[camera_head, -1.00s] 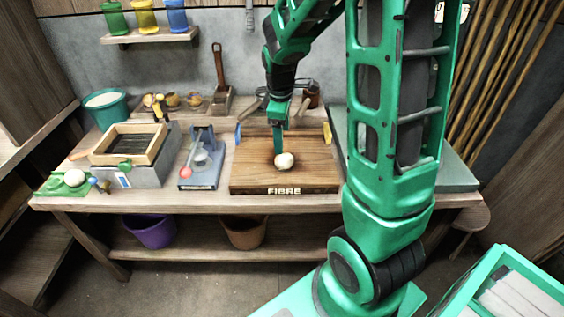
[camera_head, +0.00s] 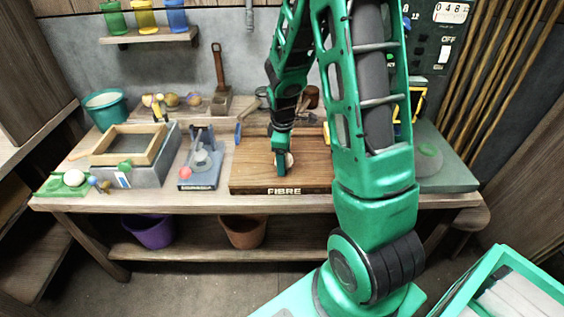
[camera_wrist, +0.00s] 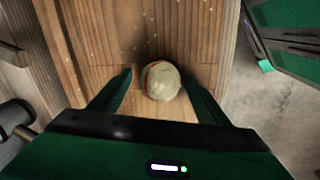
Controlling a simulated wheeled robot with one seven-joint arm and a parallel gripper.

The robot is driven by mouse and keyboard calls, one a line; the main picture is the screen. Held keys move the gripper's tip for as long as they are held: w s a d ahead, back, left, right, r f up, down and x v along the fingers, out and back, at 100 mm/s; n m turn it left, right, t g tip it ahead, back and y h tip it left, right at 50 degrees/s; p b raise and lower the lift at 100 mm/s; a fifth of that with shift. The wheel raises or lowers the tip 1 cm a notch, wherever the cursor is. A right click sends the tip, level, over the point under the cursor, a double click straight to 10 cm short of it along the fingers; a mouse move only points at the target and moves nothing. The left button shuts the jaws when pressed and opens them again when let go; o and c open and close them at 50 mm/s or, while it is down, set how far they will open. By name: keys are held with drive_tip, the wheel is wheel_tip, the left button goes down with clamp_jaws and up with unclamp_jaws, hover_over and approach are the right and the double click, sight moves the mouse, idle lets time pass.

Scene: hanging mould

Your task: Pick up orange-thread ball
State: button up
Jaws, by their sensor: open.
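The orange-thread ball (camera_wrist: 161,81) is pale cream with an orange line down its left side in the wrist view. It rests on the wooden board marked FIBRE (camera_head: 245,173). My gripper (camera_wrist: 156,76) is open, with one finger on each side of the ball. A narrow gap shows on the left; on the right the finger is very near, and I cannot tell whether it touches. In the head view the ball (camera_head: 289,161) is partly hidden behind my gripper (camera_head: 284,164).
A grey stand with a red knob (camera_head: 212,172) is left of the board. Further left are a framed tray (camera_head: 128,146) and a green pad (camera_head: 52,186) with a white ball. A grey-green slab (camera_head: 450,178) lies to the right, partly behind my arm.

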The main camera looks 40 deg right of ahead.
drive_tip(key=shift+c, duration=0.7)
drive_tip(key=c, duration=1)
drive_tip(key=shift+c, duration=0.2)
